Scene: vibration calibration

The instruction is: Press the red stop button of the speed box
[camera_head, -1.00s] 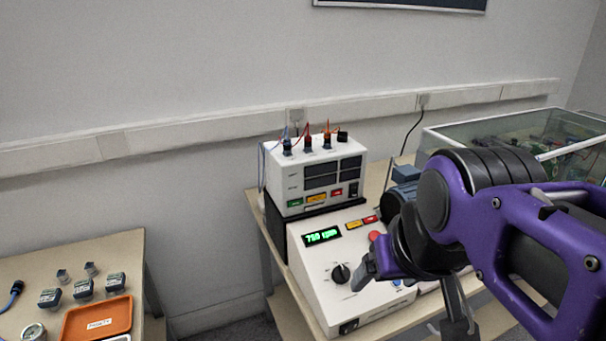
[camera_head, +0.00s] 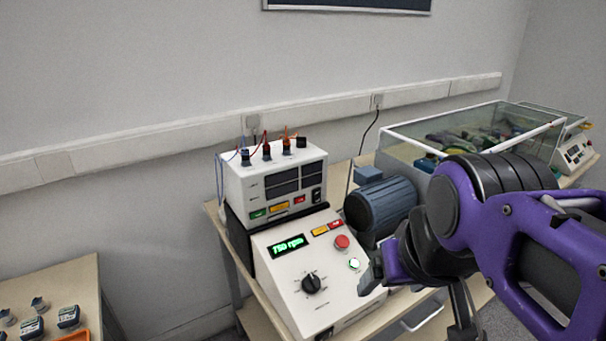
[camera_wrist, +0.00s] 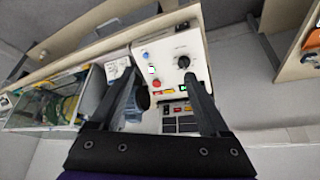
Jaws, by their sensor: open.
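The speed box (camera_head: 290,262) is white with a sloped front, a green display reading 750 rpm and a black knob (camera_head: 311,284). Its red stop button (camera_head: 342,242) shows clear near the upper right of the panel, above a lit green-white button (camera_head: 354,264). In the wrist view the red button (camera_wrist: 156,84) appears between the spread fingers, with the knob to its right. My gripper (camera_wrist: 160,75) is open and empty. In the head view it is right of the box's panel, apart from the red button. The exact gap cannot be told.
A white meter box (camera_head: 275,185) with cables stands behind the speed box. A blue-grey motor (camera_head: 382,207) is right of the button, and a glass-sided case (camera_head: 470,135) is beyond it. A separate table (camera_head: 70,285) with small devices is at left.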

